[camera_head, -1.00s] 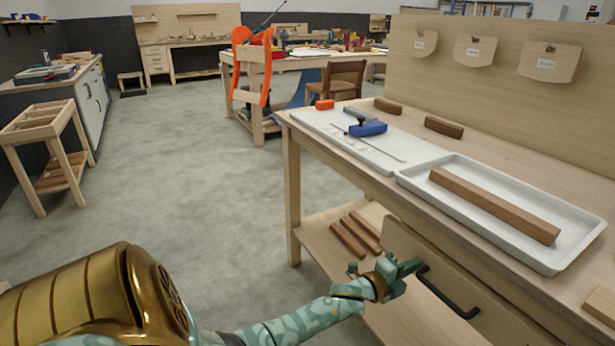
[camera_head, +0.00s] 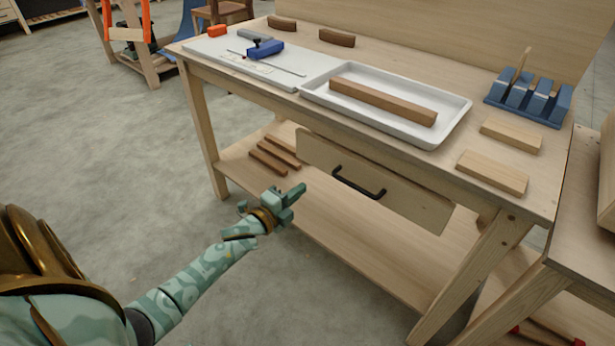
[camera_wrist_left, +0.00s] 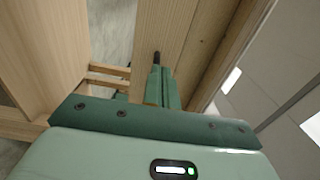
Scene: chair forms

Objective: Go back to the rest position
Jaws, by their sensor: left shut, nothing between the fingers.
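My left arm reaches in from the lower left in the head view. Its green gripper (camera_head: 289,194) is shut and empty. It is in front of the workbench, to the left of the drawer (camera_head: 372,180) with its black handle (camera_head: 358,184) and apart from the handle in the picture. In the left wrist view the closed fingers (camera_wrist_left: 161,80) point at pale wooden boards. My right gripper is in neither view.
The workbench (camera_head: 232,88) holds a white tray (camera_head: 455,108) with a brown wood bar (camera_head: 382,101), a blue clamp (camera_head: 265,50), pale blocks (camera_head: 492,172) and a blue rack (camera_head: 528,100). Brown strips (camera_head: 268,161) lie on its lower shelf. Open grey floor (camera_head: 110,140) is at left.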

